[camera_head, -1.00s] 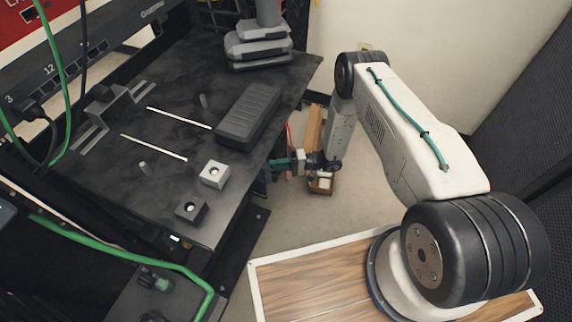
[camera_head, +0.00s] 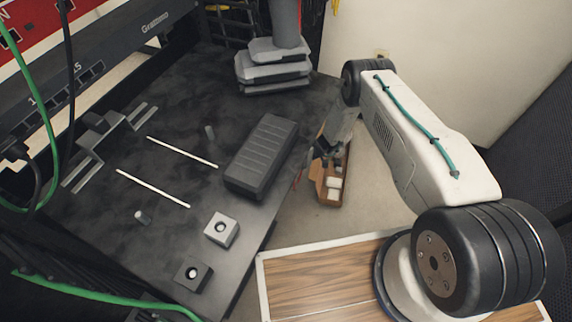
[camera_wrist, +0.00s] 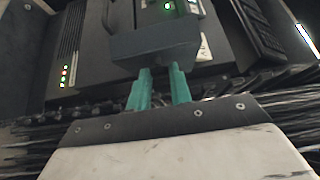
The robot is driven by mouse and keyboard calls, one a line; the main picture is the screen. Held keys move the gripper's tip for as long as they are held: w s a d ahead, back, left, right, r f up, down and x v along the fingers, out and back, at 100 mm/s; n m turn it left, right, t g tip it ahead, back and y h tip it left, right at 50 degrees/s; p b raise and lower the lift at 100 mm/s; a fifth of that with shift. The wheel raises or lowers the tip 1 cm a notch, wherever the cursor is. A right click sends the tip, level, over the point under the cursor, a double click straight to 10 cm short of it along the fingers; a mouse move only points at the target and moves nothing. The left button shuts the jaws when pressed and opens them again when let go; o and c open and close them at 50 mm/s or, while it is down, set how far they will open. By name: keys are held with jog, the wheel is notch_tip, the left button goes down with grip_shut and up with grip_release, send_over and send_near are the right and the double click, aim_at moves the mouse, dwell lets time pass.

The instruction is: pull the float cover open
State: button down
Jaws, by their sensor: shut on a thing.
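In the wrist view, the two teal fingers of my gripper (camera_wrist: 159,80) are closed on the lower edge of a dark grey block-like part (camera_wrist: 165,42), which I take to be the float cover or its grip. Behind it is black equipment with a green light (camera_wrist: 168,6) above and small coloured lights on the left. I cannot tell from this view whether the cover is open. In the head view, the end of my arm is low beside the table's right edge. The fingers and the cover cannot be made out there.
The dark table (camera_head: 105,190) holds a long black box (camera_head: 262,155), a light grey block (camera_head: 221,229), a dark block (camera_head: 194,273) and two white rods. An open cardboard box (camera_head: 329,185) stands on the floor beside my wrist. Dark cables (camera_wrist: 35,135) run beside my gripper.

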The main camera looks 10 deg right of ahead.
dwell(0.3)
jog(key=c, duration=1.3)
grip_release()
jog(key=shift+d, duration=0.1)
jog(key=v, duration=0.7)
jog(key=shift+w+d, duration=0.15)
jog(key=shift+d, duration=0.1)
